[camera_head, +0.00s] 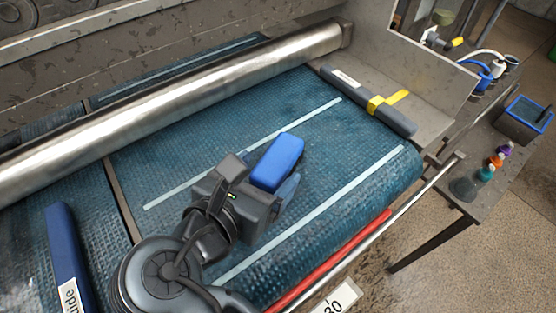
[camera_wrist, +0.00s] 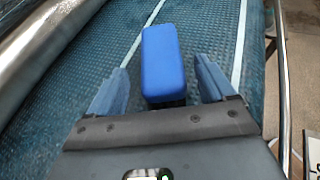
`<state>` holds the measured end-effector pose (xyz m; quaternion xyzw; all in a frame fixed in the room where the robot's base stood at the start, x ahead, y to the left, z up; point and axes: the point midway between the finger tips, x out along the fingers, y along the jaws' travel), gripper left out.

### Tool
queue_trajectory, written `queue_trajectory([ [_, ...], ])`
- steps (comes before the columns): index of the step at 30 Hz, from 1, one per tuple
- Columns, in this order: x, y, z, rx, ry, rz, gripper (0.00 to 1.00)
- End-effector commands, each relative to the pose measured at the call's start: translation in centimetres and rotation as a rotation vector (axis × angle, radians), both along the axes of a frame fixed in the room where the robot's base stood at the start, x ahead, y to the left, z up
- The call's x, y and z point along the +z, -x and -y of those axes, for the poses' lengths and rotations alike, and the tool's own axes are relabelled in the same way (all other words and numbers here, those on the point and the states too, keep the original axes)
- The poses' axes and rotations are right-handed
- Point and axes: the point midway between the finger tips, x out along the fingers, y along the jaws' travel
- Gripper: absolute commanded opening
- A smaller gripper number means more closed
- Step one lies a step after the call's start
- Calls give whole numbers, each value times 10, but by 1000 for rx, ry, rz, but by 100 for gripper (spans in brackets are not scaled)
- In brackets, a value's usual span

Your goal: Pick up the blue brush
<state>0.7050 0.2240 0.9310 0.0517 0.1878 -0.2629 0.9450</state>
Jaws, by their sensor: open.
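The blue brush (camera_head: 278,160) is a block with a bright blue top, on the teal woven belt (camera_head: 215,125) between two white stripes. In the wrist view the brush (camera_wrist: 163,62) stands between and ahead of my two blue fingers, with a dark lower part under the blue top. My gripper (camera_wrist: 160,90) is open, with a gap on each side of the brush. In the head view my gripper (camera_head: 287,187) is right beside the brush; its body hides the near side of the brush and one finger.
A steel roller (camera_head: 170,110) crosses behind the belt. A grey bar with a yellow clip (camera_head: 370,100) lies at the right end. A blue guide block (camera_head: 65,250) is at left. A red rail (camera_head: 330,262) runs along the front.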

Motion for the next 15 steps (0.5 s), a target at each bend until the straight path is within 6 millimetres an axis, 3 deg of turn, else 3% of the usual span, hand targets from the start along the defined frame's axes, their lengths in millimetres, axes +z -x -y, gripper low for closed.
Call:
queue_trajectory([
  [7, -16, -25, 18, -2, 0, -1, 83],
  [15, -18, -31, 21, 0, -1, 0, 83],
])
